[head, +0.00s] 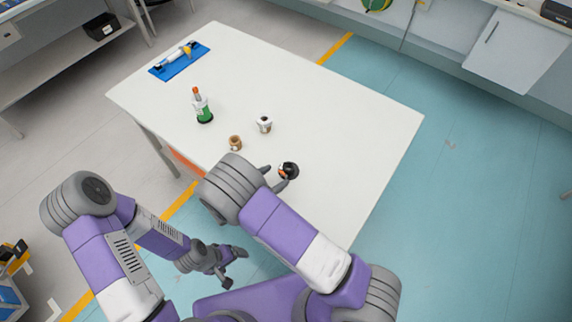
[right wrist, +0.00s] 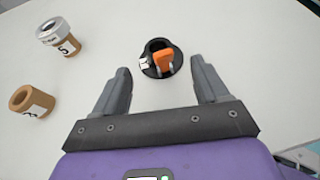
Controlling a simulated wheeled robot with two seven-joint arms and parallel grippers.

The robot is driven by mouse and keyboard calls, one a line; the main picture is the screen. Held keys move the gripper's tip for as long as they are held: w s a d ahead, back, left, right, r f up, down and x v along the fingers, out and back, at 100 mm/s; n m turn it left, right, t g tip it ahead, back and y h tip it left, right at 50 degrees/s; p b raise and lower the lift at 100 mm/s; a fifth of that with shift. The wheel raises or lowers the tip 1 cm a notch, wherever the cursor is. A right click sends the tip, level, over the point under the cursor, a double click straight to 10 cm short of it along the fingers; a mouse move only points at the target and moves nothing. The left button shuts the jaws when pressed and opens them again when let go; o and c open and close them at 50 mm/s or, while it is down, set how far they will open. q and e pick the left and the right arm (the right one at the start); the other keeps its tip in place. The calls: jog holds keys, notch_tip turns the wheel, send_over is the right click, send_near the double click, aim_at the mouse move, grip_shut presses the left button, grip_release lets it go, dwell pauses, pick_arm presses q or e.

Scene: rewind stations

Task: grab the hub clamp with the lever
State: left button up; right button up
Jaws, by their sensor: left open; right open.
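The hub clamp (right wrist: 158,58) is a black round piece with an orange lever (right wrist: 164,60) and a small white label. It stands on the white table (head: 330,120). In the head view the clamp (head: 289,169) is near the table's front part. My right gripper (right wrist: 160,88) is open, its fingers pointing at the clamp from either side, with the clamp just beyond the fingertips in the right wrist view. In the head view my right gripper (head: 276,178) is beside the clamp. My left gripper (head: 232,268) is open and empty, off the table's front edge.
A blue tray (head: 180,62) lies at the far corner. The table's right side is clear.

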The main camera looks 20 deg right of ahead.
aim_at(285, 169)
jog(key=shift+w+d+f, duration=0.1)
jog(key=shift+d+f, duration=0.1)
jog(key=shift+d, duration=0.55)
jog(key=x, duration=0.5)
jog(key=shift+w+a+b, duration=0.25)
jog(key=shift+w+b, duration=0.1)
jog(key=c, duration=1.3)
